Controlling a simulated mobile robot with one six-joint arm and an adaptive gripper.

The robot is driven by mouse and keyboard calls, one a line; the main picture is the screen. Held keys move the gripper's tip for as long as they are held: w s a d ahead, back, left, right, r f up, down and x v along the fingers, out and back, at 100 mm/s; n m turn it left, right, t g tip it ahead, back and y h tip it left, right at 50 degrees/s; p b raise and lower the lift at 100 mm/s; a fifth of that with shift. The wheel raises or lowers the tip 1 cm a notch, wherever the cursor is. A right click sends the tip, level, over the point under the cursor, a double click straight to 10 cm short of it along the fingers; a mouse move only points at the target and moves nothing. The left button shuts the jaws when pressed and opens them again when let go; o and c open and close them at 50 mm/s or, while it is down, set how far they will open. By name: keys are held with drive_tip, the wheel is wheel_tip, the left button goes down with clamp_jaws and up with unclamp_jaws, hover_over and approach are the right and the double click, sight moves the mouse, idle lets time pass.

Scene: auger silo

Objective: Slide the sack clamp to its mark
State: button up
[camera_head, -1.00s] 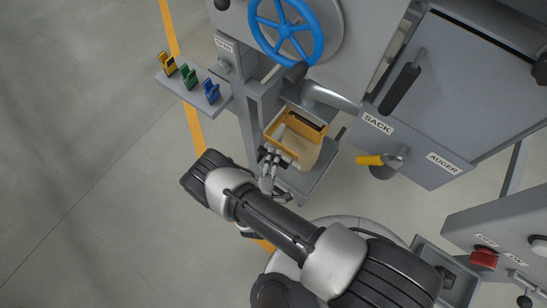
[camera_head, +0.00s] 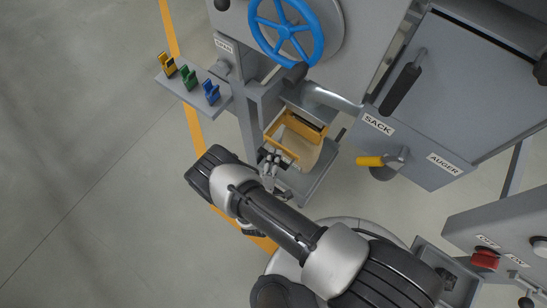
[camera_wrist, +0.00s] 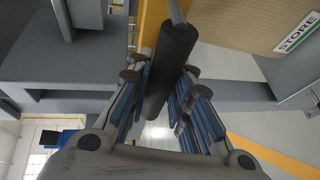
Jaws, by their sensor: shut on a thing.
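The sack clamp is a yellow frame (camera_head: 281,146) around the mouth of a beige sack (camera_head: 326,152), under the grey machine in the head view. My gripper (camera_head: 271,160) is at the clamp's near left side. In the wrist view my gripper (camera_wrist: 161,78) is shut on the clamp's black cylindrical handle (camera_wrist: 173,60), which lies between the two fingers. The yellow clamp (camera_wrist: 150,25) and the woven sack (camera_wrist: 235,18) show beyond the handle. I cannot make out the clamp's mark in either view.
A blue handwheel (camera_head: 288,30) is above the clamp. A side shelf (camera_head: 215,104) holds yellow, green and blue clips. A yellow-handled lever (camera_head: 370,161) is to the right, below the SACK label (camera_head: 378,123). A STORE label (camera_wrist: 298,33) shows in the wrist view. Floor at left is clear.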

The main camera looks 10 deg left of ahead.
clamp_jaws()
wheel_tip(320, 180, up, 6)
drive_tip(key=p, duration=0.5)
drive_tip(key=shift+r, duration=0.1)
drive_tip(key=shift+a, duration=0.1)
drive_tip(key=o, duration=0.7)
unclamp_jaws()
drive_tip(key=shift+o, duration=0.9)
